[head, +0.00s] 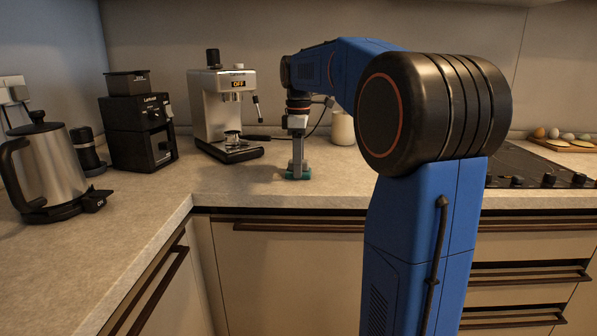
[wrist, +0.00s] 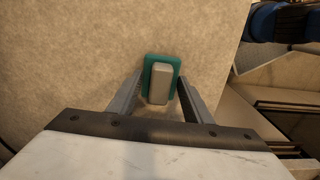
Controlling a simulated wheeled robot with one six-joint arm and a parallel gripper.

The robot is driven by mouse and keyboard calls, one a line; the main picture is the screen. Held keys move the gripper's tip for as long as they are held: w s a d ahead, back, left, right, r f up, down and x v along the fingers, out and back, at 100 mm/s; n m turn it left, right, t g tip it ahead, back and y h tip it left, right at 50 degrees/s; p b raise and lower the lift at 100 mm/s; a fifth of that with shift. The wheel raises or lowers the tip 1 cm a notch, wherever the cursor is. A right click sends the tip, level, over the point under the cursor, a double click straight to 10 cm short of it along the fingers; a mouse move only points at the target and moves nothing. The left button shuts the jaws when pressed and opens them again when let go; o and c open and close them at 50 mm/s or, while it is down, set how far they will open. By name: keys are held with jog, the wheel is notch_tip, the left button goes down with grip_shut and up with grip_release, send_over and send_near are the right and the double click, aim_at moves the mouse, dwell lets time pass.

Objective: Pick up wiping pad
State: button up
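The wiping pad (wrist: 161,58) has a teal base and a pale grey block handle, and it lies flat on the counter in the wrist view. In the head view, its teal base (head: 298,174) shows near the counter's front edge, below my gripper (head: 298,165). In the wrist view, my gripper (wrist: 160,88) has its fingers spread on the left and right of the handle. Gaps show between the fingers and the handle. The handle is mostly hidden by my gripper in the head view.
A coffee machine (head: 222,108) stands behind and left of the pad, with a grinder (head: 138,130) and kettle (head: 58,165) further left. A cream cup (head: 343,128) is behind it to the right. A stove (head: 535,165) is at right. Bare counter (head: 235,180) lies left of the pad.

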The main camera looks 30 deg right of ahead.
jog(key=c, duration=0.4)
jog(key=shift+c, duration=0.2)
notch_tip(320, 180, up, 10)
jog(key=shift+o, duration=0.7)
